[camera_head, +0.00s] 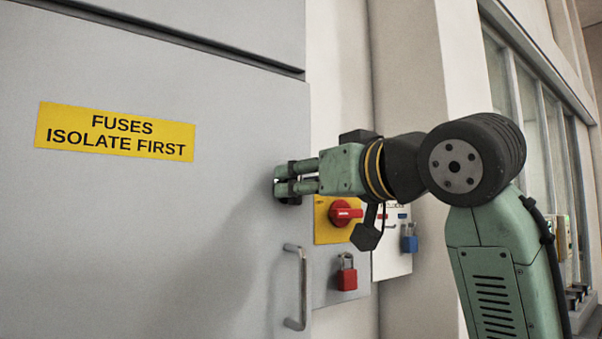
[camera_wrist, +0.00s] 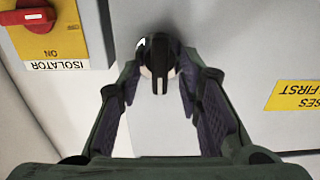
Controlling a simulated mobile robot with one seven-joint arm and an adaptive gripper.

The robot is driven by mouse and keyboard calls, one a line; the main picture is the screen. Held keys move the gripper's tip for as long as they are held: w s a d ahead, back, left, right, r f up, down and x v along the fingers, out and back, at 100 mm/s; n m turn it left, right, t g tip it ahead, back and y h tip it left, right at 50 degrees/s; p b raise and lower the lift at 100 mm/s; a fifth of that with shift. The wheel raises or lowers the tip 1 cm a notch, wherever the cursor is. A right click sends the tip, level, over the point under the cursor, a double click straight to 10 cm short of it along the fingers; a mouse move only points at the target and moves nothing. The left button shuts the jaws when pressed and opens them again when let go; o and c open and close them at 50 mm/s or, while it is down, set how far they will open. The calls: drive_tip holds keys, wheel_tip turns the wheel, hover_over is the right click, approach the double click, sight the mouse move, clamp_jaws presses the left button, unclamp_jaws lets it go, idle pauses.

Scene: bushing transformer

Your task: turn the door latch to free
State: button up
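The door latch (camera_wrist: 159,58) is a round black knob with a raised grip and a pale mark, on the grey cabinet door (camera_head: 240,120). In the wrist view it sits between the fingertips of my gripper (camera_wrist: 160,82). The fingers stand apart on either side of it, with space beside the raised grip; firm contact is not clear. In the head view my gripper (camera_head: 288,182) reaches in from the right to the door's edge, above the door handle. Its fingertips hide most of the latch there.
A red isolator switch (camera_head: 345,213) on a yellow plate lies just right of and below my gripper. A blue padlock (camera_head: 409,240) hangs further right. A yellow fuse label (camera_head: 115,132) is on the door.

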drive_tip(key=shift+w+a, duration=0.15)
drive_tip(key=shift+w, duration=0.15)
